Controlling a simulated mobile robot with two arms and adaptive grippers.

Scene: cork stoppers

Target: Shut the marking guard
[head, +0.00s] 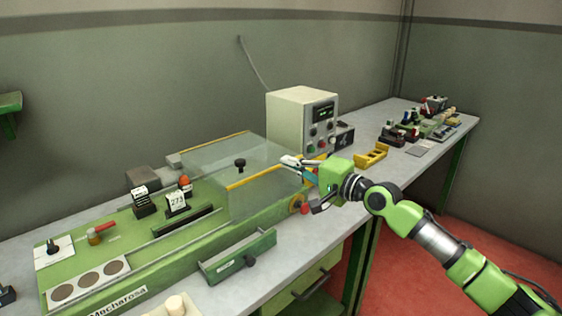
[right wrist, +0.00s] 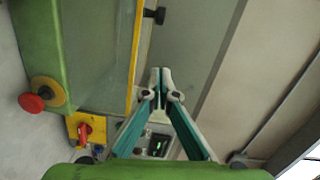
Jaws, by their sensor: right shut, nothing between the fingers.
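The marking guard (head: 205,157) is a clear cover with yellow edge strips and a black knob (head: 240,163), over the right part of the green marking machine (head: 120,235). Its clear panel also shows in the right wrist view (right wrist: 102,50), with the yellow strip (right wrist: 134,50) and knob (right wrist: 155,15). I cannot tell whether it is fully down. My right gripper (head: 288,160) is shut and empty at the guard's right end; its fingertips also show in the right wrist view (right wrist: 160,76), right of the yellow strip. Contact with the guard is unclear. My left gripper is out of view.
A cream control box (head: 290,118) stands behind the gripper. A red knob (right wrist: 32,102) and a red switch on a yellow plate (right wrist: 84,130) are near the guard's end. A yellow holder (head: 371,156) and several small items (head: 435,105) are farther right on the bench.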

